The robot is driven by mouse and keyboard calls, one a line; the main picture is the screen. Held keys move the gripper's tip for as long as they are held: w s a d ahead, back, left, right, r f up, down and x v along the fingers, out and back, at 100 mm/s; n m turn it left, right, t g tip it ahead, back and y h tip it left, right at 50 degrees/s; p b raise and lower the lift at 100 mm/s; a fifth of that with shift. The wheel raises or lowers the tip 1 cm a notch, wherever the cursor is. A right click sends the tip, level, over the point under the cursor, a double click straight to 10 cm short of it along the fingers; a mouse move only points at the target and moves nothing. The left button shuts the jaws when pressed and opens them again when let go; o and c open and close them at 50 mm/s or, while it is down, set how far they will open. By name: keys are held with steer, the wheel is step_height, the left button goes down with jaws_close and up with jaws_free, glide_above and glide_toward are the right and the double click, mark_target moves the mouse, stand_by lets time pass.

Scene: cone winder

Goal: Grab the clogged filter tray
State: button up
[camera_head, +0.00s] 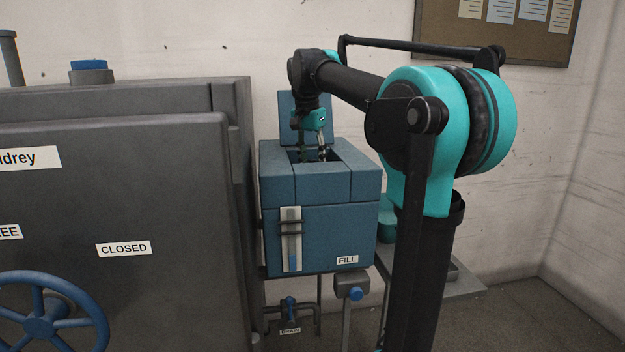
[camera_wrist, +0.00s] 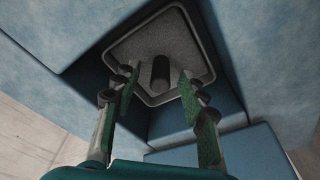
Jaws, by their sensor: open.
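The filter tray (camera_wrist: 183,42) shows in the wrist view as a dark grey, speckled square with a raised rim and rounded corners. It sits down inside the open top of the blue tank (camera_head: 318,240). A dark upright knob (camera_wrist: 160,72) stands at its middle. My gripper (camera_head: 312,156) reaches down into the tank opening from above. In the wrist view its green-padded fingers (camera_wrist: 159,86) are open, one on each side of the knob, with gaps between. In the head view the tray is hidden by the tank walls.
The tank's lid (camera_head: 306,118) stands open behind the opening. Tank walls surround my fingers closely. A large grey machine (camera_head: 170,190) with a blue handwheel (camera_head: 42,318) stands close at left. A drain valve (camera_head: 290,308) is below the tank.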

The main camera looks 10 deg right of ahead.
jaws_close()
steer(key=shift+r, duration=0.1)
stand_by(0.6)
